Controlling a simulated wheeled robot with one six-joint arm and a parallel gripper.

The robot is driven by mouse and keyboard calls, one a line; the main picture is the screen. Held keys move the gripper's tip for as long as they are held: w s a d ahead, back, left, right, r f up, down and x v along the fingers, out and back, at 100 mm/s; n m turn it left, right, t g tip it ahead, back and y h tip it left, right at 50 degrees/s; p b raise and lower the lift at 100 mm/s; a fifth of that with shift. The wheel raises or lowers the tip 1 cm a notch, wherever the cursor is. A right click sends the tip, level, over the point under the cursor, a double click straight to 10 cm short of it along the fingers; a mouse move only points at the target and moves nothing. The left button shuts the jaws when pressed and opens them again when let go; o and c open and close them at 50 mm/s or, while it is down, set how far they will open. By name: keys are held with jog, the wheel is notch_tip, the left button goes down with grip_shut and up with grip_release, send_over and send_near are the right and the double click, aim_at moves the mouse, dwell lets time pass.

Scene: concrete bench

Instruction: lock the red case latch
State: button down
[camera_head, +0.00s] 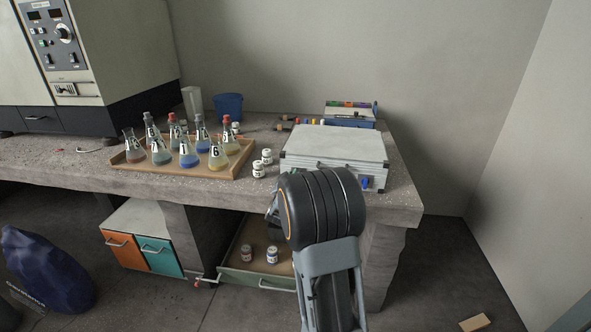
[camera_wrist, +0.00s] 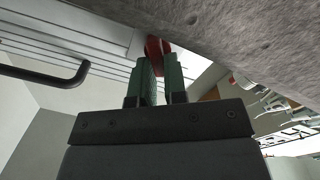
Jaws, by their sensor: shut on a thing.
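The silver case (camera_head: 335,148) lies closed on the right end of the bench in the head view. A blue latch (camera_head: 366,183) shows on the right of its front face. In the wrist view the red latch (camera_wrist: 154,46) is at the tips of my gripper (camera_wrist: 160,64), whose green fingers are shut on it. The fingers cover part of the latch, so I cannot tell its exact angle. In the head view my arm hides the red latch and most of my gripper. The case's ridged front (camera_wrist: 105,38) and black handle (camera_wrist: 60,76) show in the wrist view.
The concrete bench edge (camera_head: 408,214) runs close by my arm; it also shows in the wrist view (camera_wrist: 260,40). A wooden tray (camera_head: 128,165) of flasks and several small white jars stand left of the case. An open drawer (camera_head: 250,277) is below the bench.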

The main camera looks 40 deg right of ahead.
jog(key=shift+n, duration=0.3)
jog(key=c, duration=1.2)
grip_release()
jog(key=shift+o, duration=0.2)
jog(key=shift+a, duration=0.1)
jog(key=p+v, duration=0.2)
jog(key=v, duration=1.1)
jog(key=shift+s+a, duration=0.25)
